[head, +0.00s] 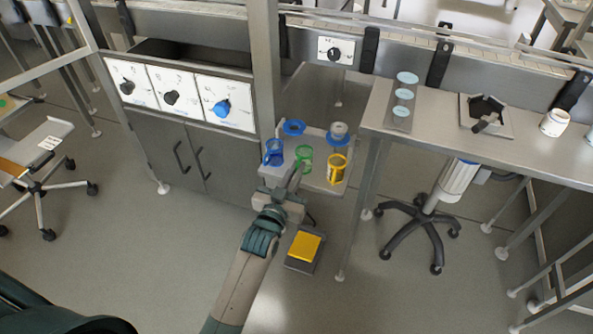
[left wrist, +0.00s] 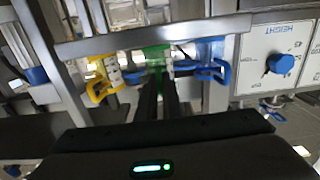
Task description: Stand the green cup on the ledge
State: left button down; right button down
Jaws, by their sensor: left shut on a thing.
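The green cup (head: 304,153) is at the small light shelf (head: 312,179), between a blue cup (head: 273,152) and a yellow cup (head: 338,168). My left gripper (head: 295,180) reaches it from the near side and is shut on it. In the left wrist view the green cup (left wrist: 156,56) shows straight beyond my gripper's dark fingers (left wrist: 157,96). The fingers hide part of the cup, and I cannot tell whether its base touches the shelf. My right gripper is not in view.
Two blue-rimmed items (head: 293,127) (head: 338,137) stand at the shelf's back. A metal post (head: 264,70) rises close on the left, beside a cabinet with knobs (head: 221,107). A steel table (head: 430,120) stands to the right. A yellow-topped pedal (head: 305,246) lies on the floor below.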

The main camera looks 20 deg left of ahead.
pick_arm(q)
jog(key=shift+f, duration=0.1)
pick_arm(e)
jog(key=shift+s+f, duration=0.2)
pick_arm(q)
jog(key=c, duration=1.9)
grip_release()
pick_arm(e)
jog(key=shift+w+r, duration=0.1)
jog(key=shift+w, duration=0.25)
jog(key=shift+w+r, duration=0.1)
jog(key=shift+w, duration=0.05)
pick_arm(q)
jog(key=shift+s, duration=0.15)
jog(key=s, duration=1.1)
jog(key=shift+s+a+r, duration=0.2)
jog(key=shift+s, duration=0.15)
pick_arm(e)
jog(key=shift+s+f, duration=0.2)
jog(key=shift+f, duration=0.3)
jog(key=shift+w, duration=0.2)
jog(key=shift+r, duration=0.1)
